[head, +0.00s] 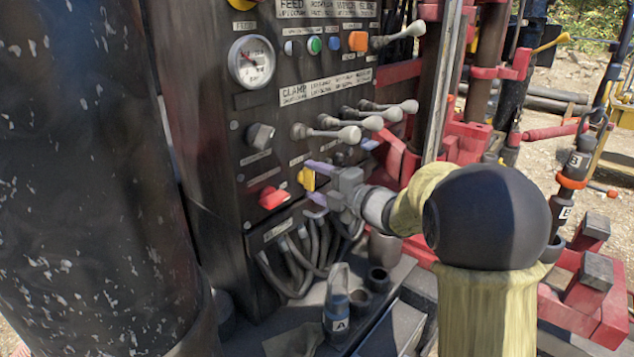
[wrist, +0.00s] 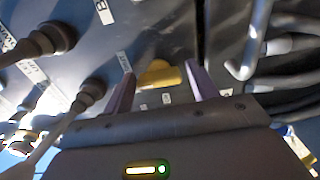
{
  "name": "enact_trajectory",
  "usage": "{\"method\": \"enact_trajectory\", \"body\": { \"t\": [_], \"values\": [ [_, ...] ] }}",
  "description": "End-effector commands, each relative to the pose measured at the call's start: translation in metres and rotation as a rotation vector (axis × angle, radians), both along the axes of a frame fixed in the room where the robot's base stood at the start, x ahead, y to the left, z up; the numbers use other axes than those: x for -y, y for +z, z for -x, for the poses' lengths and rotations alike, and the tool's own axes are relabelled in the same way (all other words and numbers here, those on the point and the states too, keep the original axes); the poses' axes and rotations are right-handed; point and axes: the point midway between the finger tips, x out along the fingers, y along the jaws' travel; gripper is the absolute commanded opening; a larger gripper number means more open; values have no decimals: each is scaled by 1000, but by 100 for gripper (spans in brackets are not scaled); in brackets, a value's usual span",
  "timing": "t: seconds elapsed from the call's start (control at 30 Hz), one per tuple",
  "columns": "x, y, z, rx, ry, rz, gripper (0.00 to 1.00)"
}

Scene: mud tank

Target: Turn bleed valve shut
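A yellow valve handle (head: 307,179) sits low on the dark control panel (head: 240,150). A red handle (head: 272,197) is just left of it. The small labels are too blurred to tell which is the bleed valve. My gripper (head: 311,180) reaches the panel from the right, with one purple finger above the yellow handle and one below. In the wrist view the yellow handle (wrist: 159,75) lies between the spread fingers of my gripper (wrist: 160,78). Small gaps show on both sides of the handle. The gripper is open and holds nothing.
Levers with pale knobs (head: 348,133) stick out above my gripper. A black knob (head: 259,136) and a gauge (head: 252,62) are to the upper left. Grey hoses (head: 300,250) hang below.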

Motion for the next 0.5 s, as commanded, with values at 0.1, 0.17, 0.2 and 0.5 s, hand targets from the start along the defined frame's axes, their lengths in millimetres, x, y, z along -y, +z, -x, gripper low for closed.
{"method": "enact_trajectory", "body": {
  "t": [0.1, 0.17, 0.2, 0.5],
  "values": [
    [0, 0, 0, 0, 0, -2, 71],
    [0, 1, 0, 0, 0, -2, 71],
    [0, 1, 0, 1, -1, -3, 71],
    [9, 1, 6, 2, -2, -4, 71]
  ]
}}
